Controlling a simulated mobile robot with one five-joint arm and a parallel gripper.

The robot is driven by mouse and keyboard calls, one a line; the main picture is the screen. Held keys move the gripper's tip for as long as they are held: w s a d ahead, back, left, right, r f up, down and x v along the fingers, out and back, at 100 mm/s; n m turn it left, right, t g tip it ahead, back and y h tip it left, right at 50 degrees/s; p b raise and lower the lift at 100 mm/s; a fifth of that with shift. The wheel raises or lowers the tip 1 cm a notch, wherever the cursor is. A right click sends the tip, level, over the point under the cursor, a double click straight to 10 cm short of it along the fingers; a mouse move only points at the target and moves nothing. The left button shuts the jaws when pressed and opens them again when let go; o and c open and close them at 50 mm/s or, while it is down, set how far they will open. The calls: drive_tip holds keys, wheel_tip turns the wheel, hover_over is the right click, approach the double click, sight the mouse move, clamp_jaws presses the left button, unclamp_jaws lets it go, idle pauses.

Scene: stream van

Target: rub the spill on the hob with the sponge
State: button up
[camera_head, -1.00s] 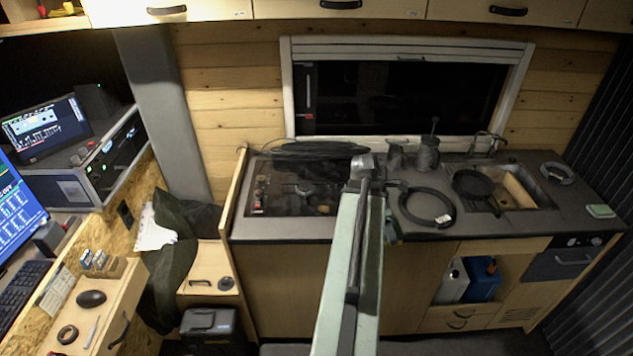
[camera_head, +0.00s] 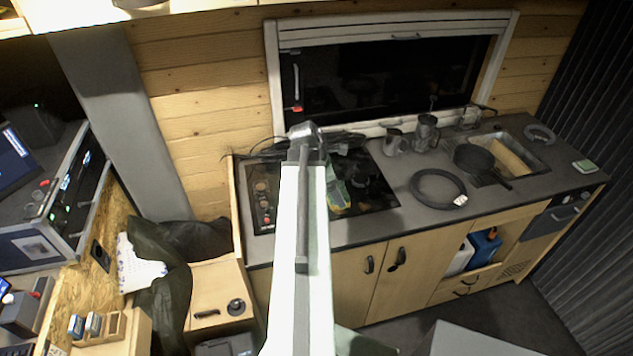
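The black hob (camera_head: 378,200) is set in the left part of the grey counter, with knobs along its left side. My pale green arm rises in front of it and covers part of its middle. A green and yellow part at the arm's end, seemingly my gripper (camera_head: 338,196), shows just right of the arm, over the hob. Its fingers cannot be made out. A small green and white block, likely the sponge (camera_head: 585,166), lies on the counter's far right end, well away from the gripper. I cannot make out the spill on the dark hob.
A coiled black hose (camera_head: 438,188) lies right of the hob. A dark pan (camera_head: 473,158) sits over the sink (camera_head: 520,158). Metal jugs (camera_head: 427,132) stand at the back, below the window. Dark cables lie behind the hob.

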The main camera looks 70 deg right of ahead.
drive_tip(key=shift+w+d+r, duration=0.1)
drive_tip(key=shift+w+d, duration=0.3)
drive_tip(key=shift+d, duration=0.1)
drive_tip(key=shift+a+f+b, duration=0.15)
drive_tip(key=shift+f+b, duration=0.2)
drive_tip(key=shift+f, duration=0.1)
wheel_tip(320, 180, down, 5)
drive_tip(key=b, duration=0.5)
drive_tip(key=shift+f, duration=0.1)
drive_tip(key=shift+f+b, duration=1)
drive_tip(key=shift+b, duration=0.1)
